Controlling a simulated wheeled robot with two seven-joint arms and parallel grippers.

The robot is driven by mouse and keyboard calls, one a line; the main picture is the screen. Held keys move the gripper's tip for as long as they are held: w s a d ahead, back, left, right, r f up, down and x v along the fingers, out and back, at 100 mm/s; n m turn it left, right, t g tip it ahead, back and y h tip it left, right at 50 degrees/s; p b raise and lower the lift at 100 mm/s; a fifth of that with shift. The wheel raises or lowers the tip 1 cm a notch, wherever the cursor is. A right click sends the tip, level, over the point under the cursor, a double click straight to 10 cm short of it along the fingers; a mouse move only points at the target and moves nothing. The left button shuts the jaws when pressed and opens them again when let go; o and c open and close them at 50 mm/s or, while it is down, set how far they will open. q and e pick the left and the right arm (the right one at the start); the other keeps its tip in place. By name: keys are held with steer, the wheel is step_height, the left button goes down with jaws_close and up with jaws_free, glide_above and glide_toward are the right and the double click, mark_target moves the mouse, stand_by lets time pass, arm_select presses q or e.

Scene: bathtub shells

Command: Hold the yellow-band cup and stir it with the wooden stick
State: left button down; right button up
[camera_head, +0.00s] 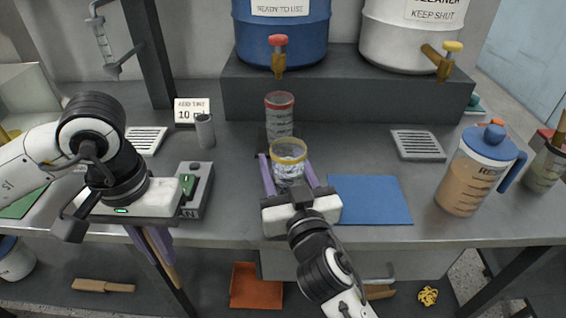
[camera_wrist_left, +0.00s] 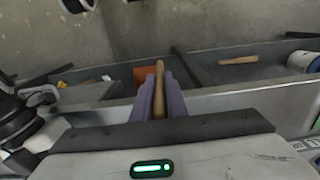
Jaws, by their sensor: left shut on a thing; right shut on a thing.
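The yellow-band cup (camera_head: 288,165) is a clear cup with a yellow rim, upright over the middle of the counter. My right gripper (camera_head: 288,172) has its purple fingers on both sides of it and is shut on it. Whether its base touches the counter is hidden. My left gripper (camera_head: 158,247) points down just off the counter's front edge, left of the cup. It is shut on the wooden stick (camera_head: 173,274), whose end shows below the fingers. In the left wrist view the stick (camera_wrist_left: 160,82) lies between the purple fingers.
A red-band cup (camera_head: 279,120) stands right behind the yellow-band cup. A grey device with a green switch (camera_head: 193,190) sits between my grippers. A grey cylinder (camera_head: 205,131) stands back left.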

steer(key=shift+a+f+b, duration=0.1)
steer(key=shift+f+b, duration=0.2)
steer(key=shift+f, duration=0.05)
stand_by(0.6)
steer(key=o, duration=1.4)
steer(key=shift+s+f, duration=0.1)
steer(key=shift+c, duration=0.2)
steer(key=shift+a, duration=0.1)
steer(key=c, duration=1.1)
steer(key=shift+o, duration=0.2)
steer(key=o, duration=1)
steer(key=shift+o, duration=0.2)
